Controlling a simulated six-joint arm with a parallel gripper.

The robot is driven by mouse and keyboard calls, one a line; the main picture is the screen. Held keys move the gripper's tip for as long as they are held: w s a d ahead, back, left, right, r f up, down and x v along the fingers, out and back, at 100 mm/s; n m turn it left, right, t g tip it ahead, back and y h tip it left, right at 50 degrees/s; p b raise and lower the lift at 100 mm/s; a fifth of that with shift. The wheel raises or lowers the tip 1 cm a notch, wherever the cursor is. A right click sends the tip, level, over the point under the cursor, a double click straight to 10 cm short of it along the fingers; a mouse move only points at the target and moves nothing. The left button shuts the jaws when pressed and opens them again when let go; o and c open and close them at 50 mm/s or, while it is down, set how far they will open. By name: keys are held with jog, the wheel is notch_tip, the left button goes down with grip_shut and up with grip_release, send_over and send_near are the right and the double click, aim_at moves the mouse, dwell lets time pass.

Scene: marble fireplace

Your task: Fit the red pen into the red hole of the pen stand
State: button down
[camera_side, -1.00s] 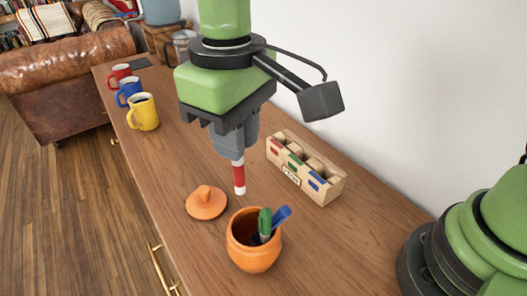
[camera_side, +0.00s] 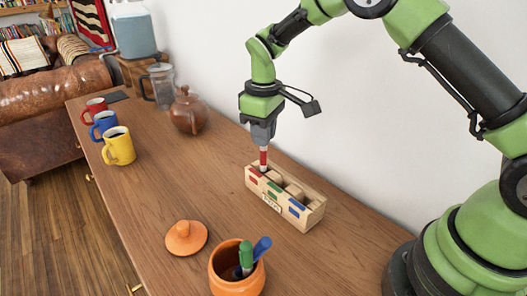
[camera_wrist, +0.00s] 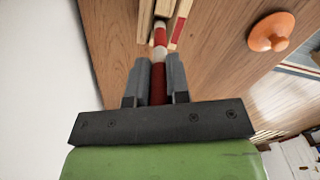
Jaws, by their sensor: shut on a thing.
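My gripper (camera_side: 263,146) is shut on the red pen (camera_side: 264,158), which hangs upright with a white band near its lower end. The wooden pen stand (camera_side: 288,216) has red, green and blue labels on its front. The pen's lower end is at the red-labelled end (camera_side: 254,172) of the stand; I cannot tell whether it is inside the hole or just above it. In the wrist view the pen (camera_wrist: 159,45) runs out between my fingers toward the stand (camera_wrist: 146,20), next to its red label (camera_wrist: 178,30).
An orange pot (camera_side: 228,284) holds a green and a blue pen, with its lid (camera_side: 186,238) beside it. A brown teapot (camera_side: 188,112), a glass press (camera_side: 162,85) and red, blue and yellow mugs (camera_side: 119,147) stand farther back. The white wall is close behind the stand.

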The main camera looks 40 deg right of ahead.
aim_at(263, 171)
jog(key=shift+f, duration=1.95)
jog(key=shift+f, duration=0.15)
jog(key=c, duration=1.1)
grip_release()
